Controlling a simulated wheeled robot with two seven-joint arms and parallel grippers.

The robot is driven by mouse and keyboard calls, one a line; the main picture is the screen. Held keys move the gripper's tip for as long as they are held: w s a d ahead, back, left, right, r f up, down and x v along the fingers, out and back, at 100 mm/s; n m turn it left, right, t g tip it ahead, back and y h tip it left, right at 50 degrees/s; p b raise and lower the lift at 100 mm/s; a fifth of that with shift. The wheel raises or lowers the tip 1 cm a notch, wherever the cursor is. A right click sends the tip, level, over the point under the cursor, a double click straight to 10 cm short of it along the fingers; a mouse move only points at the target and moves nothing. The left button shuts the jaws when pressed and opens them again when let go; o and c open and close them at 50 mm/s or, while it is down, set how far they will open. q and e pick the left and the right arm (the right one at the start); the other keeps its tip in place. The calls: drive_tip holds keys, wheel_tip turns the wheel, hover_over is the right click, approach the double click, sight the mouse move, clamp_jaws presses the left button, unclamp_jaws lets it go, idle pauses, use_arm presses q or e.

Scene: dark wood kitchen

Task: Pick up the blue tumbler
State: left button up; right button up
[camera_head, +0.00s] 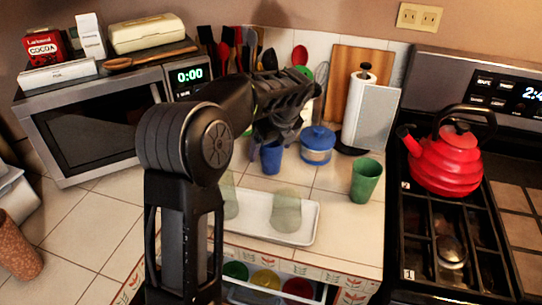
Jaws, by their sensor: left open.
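The blue tumbler (271,158) stands upright on the tiled counter, behind the white tray. My left gripper (274,136) is above it, at the tumbler's rim in the picture, and hides part of its top. The jaws are open and hold nothing that I can see. Whether the fingers touch the tumbler or reach around it, I cannot tell. My right gripper is not in view.
A blue lidded pot (317,146) stands close right of the tumbler. A green tumbler (366,181) is farther right. A white tray (262,232) with translucent green glasses lies in front. Microwave (95,130), paper towel (358,108) and red kettle (447,162) surround the area.

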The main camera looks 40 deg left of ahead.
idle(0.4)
use_arm(q)
drive_tip(key=c, duration=1.4)
wheel_tip(320, 180, up, 10)
drive_tip(key=shift+r, duration=0.1)
idle(0.5)
